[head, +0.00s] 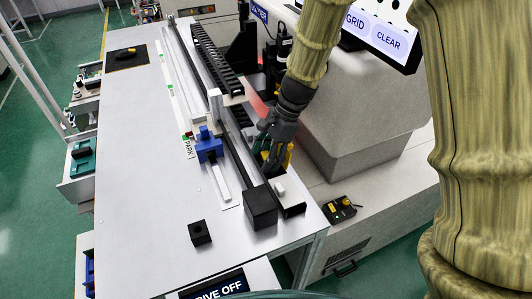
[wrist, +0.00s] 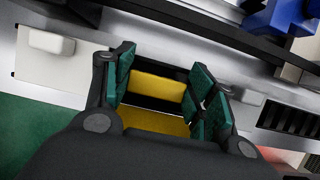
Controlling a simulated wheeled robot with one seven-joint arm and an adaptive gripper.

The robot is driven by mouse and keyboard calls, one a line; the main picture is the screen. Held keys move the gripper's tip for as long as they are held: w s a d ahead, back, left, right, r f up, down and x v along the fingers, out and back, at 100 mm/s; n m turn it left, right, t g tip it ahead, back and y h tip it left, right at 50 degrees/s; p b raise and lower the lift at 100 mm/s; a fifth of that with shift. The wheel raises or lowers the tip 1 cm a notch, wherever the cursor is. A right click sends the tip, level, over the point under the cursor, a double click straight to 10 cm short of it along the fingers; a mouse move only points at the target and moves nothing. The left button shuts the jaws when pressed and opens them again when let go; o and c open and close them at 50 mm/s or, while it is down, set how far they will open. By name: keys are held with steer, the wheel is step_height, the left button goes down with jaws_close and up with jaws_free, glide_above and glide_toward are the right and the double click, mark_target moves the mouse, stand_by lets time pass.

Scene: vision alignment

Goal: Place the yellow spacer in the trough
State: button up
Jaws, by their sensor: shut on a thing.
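The yellow spacer (head: 288,156) is between the fingers of my gripper (head: 272,143), which is shut on it. In the wrist view the spacer (wrist: 157,87) spans the space between the green finger pads of my gripper (wrist: 160,85), with a dark band across it and more yellow nearer the camera. A long dark channel, which looks like the trough (head: 245,133), runs along the right side of the table beneath my gripper. My fingers hide part of it. I cannot tell whether the spacer touches the trough.
A blue block (head: 208,147) sits on the rail left of my gripper. A large black cube (head: 260,207) and a white block (head: 279,190) stand near the channel's front end. A small black block (head: 200,233) lies at front left. The left tabletop (head: 130,140) is mostly clear.

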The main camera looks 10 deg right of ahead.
steer(key=shift+f, duration=0.6)
steer(key=o, duration=0.9)
steer(key=shift+r, duration=0.6)
steer(key=b+v, duration=0.2)
steer(key=v, duration=1)
